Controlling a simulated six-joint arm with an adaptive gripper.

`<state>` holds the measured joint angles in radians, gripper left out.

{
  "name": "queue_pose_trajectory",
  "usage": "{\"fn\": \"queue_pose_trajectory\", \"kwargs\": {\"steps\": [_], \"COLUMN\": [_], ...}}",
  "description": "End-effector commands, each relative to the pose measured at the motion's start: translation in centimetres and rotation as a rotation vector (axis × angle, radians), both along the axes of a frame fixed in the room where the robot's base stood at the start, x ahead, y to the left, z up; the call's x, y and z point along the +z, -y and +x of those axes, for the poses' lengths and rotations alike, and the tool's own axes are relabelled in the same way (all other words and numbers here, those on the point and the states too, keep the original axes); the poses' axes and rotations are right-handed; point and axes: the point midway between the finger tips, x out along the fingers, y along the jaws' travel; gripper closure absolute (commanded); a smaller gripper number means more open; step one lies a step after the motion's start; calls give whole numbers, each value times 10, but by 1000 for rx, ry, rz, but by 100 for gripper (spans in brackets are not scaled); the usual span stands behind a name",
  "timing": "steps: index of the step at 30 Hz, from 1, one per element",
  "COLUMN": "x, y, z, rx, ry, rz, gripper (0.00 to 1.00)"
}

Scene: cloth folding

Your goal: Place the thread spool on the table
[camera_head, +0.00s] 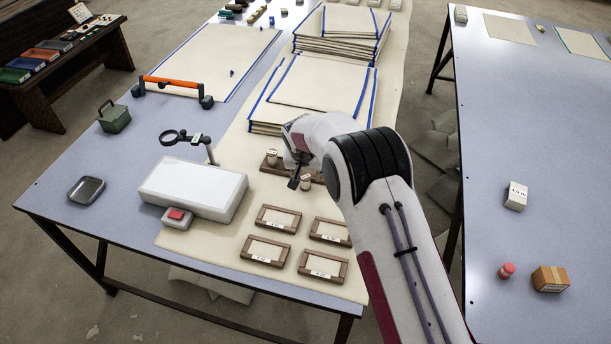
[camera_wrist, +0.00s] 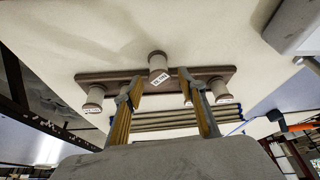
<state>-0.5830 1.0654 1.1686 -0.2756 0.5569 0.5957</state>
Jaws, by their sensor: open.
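A wooden rack (camera_head: 270,168) stands on the cream cloth, partly hidden by my gripper. In the wrist view the rack (camera_wrist: 200,73) carries three pale thread spools with white labels: a left spool (camera_wrist: 95,94), a middle spool (camera_wrist: 157,62) and a right spool (camera_wrist: 220,88). Two of them show in the head view, a left spool (camera_head: 272,156) and a right spool (camera_head: 306,183). My gripper (camera_head: 294,182) is at the rack. In the wrist view my gripper (camera_wrist: 161,90) is open, with the middle spool showing beyond the gap between its fingers. I cannot tell whether it touches any spool.
Several wooden frames (camera_head: 277,218) lie in front of the rack. A white box (camera_head: 193,187) with a red-button unit (camera_head: 177,216) stands to the left, near a magnifier (camera_head: 172,137). Folded cloth stacks (camera_head: 320,85) lie behind. The blue table surface (camera_head: 75,218) is bare at front left.

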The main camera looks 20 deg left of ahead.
Motion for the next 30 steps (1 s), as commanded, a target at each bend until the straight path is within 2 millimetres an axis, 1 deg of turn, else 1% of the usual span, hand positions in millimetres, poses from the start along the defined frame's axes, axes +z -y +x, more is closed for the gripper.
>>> {"fn": "queue_pose_trajectory", "kwargs": {"steps": [1,21,25,30], "x": [6,75,85,92], "y": [0,6,7,7], "z": [-2,-31,-35,-38], "rx": [0,0,0,0], "ry": [1,1,0,-1], "rz": [0,0,0,-1], "gripper": [60,60,60,60]}}
